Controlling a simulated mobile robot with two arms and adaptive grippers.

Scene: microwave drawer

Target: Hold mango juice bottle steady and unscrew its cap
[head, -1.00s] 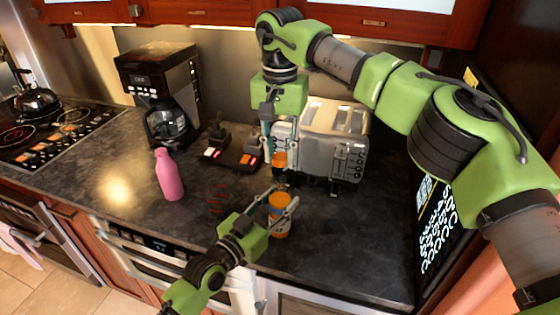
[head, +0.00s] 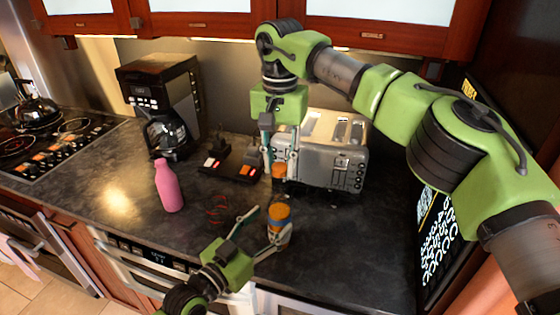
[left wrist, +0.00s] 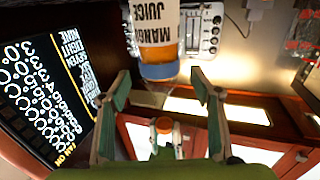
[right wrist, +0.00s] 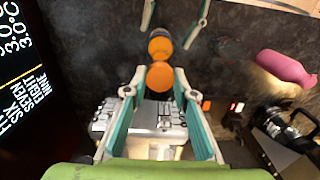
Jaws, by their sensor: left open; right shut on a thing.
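The mango juice bottle (head: 279,231) stands on the counter with an orange top and pale label. In the left wrist view the bottle (left wrist: 152,40) shows its "MANGO JUICE" label and a bluish end. My left gripper (head: 270,221) is open beside it, with the bottle just beyond its fingertips. My right gripper (head: 279,178) points down above and behind the bottle, shut on a small orange piece that looks like the cap (head: 278,171). The cap shows between the right fingers in the right wrist view (right wrist: 160,76), apart from the bottle (right wrist: 160,46).
A silver toaster (head: 335,155) stands close behind my right gripper. A pink bottle (head: 168,187) and a coffee maker (head: 160,100) are to the left. Small red marks or items (head: 216,211) lie on the counter. A display panel (head: 440,235) borders the right side.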

